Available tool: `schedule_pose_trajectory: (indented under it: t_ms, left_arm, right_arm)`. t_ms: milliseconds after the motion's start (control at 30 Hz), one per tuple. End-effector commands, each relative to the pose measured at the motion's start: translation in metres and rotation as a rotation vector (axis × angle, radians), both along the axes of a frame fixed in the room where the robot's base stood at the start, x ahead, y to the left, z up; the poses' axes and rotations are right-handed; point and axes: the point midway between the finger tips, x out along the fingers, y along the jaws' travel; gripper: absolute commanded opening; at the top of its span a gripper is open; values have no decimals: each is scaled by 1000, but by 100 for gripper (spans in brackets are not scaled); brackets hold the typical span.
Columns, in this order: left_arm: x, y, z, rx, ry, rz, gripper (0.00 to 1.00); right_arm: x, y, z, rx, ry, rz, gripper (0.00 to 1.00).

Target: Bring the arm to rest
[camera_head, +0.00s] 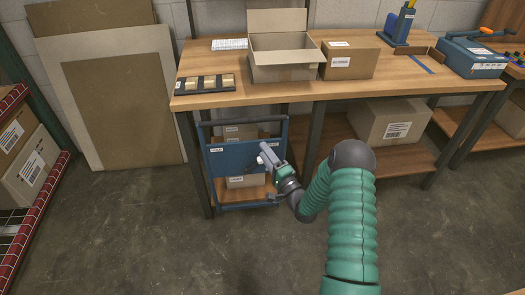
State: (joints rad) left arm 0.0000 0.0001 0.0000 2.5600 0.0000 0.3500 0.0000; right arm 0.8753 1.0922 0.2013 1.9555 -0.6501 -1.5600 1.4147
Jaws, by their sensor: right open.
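My right arm (350,215), with a green ribbed sleeve, comes in from the bottom right. It bends at a dark elbow and reaches left. My right gripper (270,163) is open, in front of the blue panel (228,158) of a small rack under the workbench. A small pale spot shows by the upper fingertip; I cannot tell what it is, or whether the gripper touches the panel. I see nothing held. My left gripper is not in view.
The wooden workbench (200,100) carries an open carton (283,72), a closed box (350,62), a parts tray (205,83) and a blue case (470,57). A large carton (390,122) sits on the lower shelf. Red-edged shelving (50,185) stands left. The concrete floor between is clear.

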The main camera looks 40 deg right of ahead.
Motion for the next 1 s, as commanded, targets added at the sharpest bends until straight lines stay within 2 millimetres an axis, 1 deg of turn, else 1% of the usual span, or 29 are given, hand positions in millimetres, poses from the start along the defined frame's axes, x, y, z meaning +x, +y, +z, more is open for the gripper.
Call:
schedule_pose_trajectory:
  t_ms: [167,267,367,400,467,500,567,600,667,700,833,867,900,967,1000]
  left_arm:
    - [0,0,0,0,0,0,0]
    - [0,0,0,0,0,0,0]
    - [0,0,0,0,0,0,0]
    - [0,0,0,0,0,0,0]
    - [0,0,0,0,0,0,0]
    - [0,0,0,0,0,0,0]
    - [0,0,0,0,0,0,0]
    - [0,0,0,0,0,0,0]
    - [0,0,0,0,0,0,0]
    - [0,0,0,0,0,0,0]
    - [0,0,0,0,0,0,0]
    - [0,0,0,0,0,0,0]
    - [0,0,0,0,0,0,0]
    - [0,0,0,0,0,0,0]
    - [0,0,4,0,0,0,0]
  right_arm:
    - [1,1,0,-3,4,1,43]
    - [12,15,0,-70,83,15,43]
    - [29,53,-6,-269,304,56,43]
    - [31,73,-9,-380,420,85,43]
    - [22,105,-15,-557,606,146,43]
    - [9,125,-19,-668,723,196,43]
    - [-17,151,-23,-814,874,282,43]
    - [-37,166,-24,-895,957,346,43]
    - [-69,186,-25,-997,1063,447,43]
    - [-91,199,-25,-1054,1120,518,43]
    - [-155,233,-24,-1184,1241,738,43]
    - [-168,240,-23,-1206,1258,787,43]
    - [-186,248,-21,-1232,1278,854,43]
    - [-214,261,-19,-1268,1300,956,43]
    - [-230,268,-14,-1288,1309,1018,43]
